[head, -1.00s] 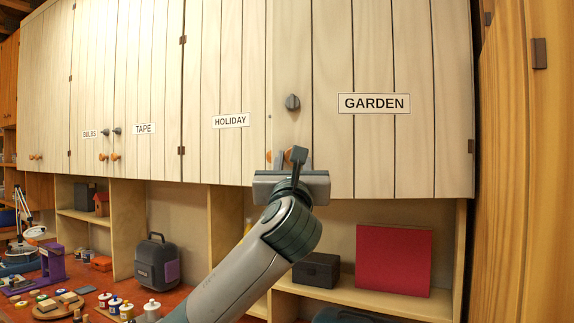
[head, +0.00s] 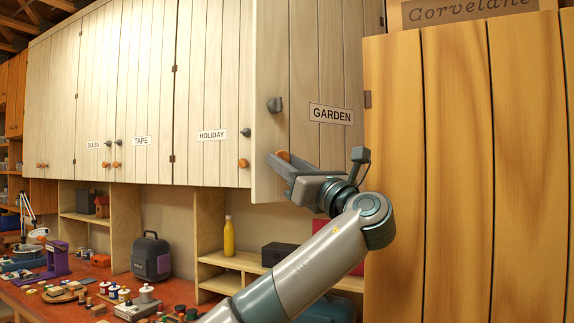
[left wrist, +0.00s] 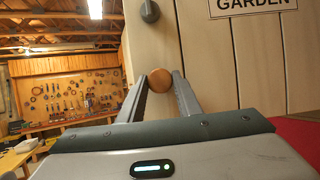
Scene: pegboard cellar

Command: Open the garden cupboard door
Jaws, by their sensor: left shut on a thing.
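The garden cupboard door (head: 322,60) is pale planked wood with a GARDEN label (head: 331,114). It stands partly open, its free left edge swung out from the cupboard front. A dark knob (head: 275,104) sits near that edge, above a round orange wooden knob (head: 283,156). My left gripper (head: 279,163) is shut on the orange knob, its arm reaching up from below. In the left wrist view, the orange knob (left wrist: 160,80) sits between the two fingertips, and the dark knob (left wrist: 149,11) is above. My right gripper is not in view.
The holiday door (head: 210,70) beside it is closed. A tall orange-brown wooden cabinet (head: 465,180) stands close on the right. Below are shelves with a yellow bottle (head: 228,236) and a dark box (head: 279,254). The workbench at lower left is cluttered.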

